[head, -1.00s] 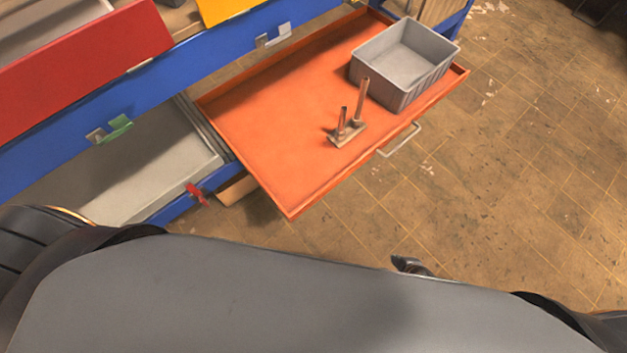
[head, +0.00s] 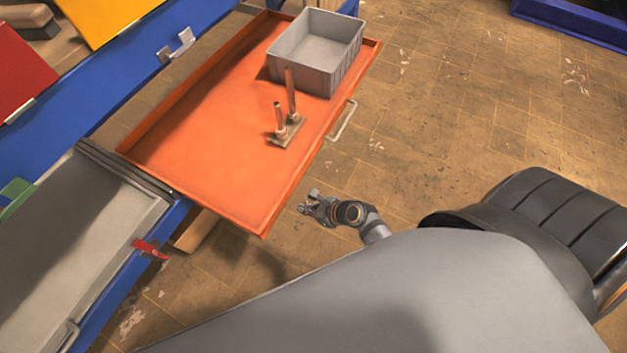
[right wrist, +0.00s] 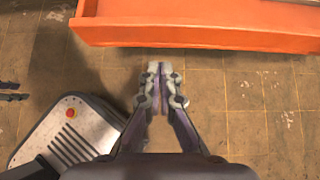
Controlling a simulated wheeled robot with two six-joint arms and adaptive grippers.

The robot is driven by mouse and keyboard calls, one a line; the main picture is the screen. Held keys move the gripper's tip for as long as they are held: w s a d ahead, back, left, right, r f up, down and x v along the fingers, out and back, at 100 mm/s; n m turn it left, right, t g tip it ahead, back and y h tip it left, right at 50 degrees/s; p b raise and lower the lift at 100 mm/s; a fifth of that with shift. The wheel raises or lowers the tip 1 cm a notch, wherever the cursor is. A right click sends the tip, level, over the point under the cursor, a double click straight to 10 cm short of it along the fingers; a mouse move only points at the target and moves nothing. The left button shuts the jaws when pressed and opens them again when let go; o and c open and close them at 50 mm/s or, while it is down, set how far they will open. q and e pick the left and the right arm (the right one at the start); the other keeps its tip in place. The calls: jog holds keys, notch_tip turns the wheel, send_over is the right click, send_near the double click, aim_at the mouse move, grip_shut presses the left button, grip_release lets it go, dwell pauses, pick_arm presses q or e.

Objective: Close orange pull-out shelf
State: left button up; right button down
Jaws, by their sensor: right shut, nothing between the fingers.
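The orange pull-out shelf (head: 205,140) is pulled out from the blue rack in the head view. Its silver handle (head: 341,121) is on the front edge. The shelf's orange side also crosses the top of the right wrist view (right wrist: 200,36). My right gripper (head: 308,203) is in front of the shelf's near corner, apart from it and away from the handle. In the right wrist view the gripper (right wrist: 160,72) is shut and empty, with floor beyond its fingertips. My left gripper is not in view.
A grey bin (head: 317,52) and a metal bracket with two posts (head: 287,130) stand on the shelf. A grey shelf (head: 75,225) with a red latch (head: 150,249) is at left. Open tiled floor (head: 460,110) lies to the right.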

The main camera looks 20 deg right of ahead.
aim_at(282, 201)
jog(key=w+a, duration=0.1)
jog(key=w+a+f, duration=0.1)
jog(key=w, duration=0.1)
jog(key=w+a, duration=0.1)
jog(key=shift+w+a+f, duration=0.25)
jog(key=shift+w+f, duration=0.05)
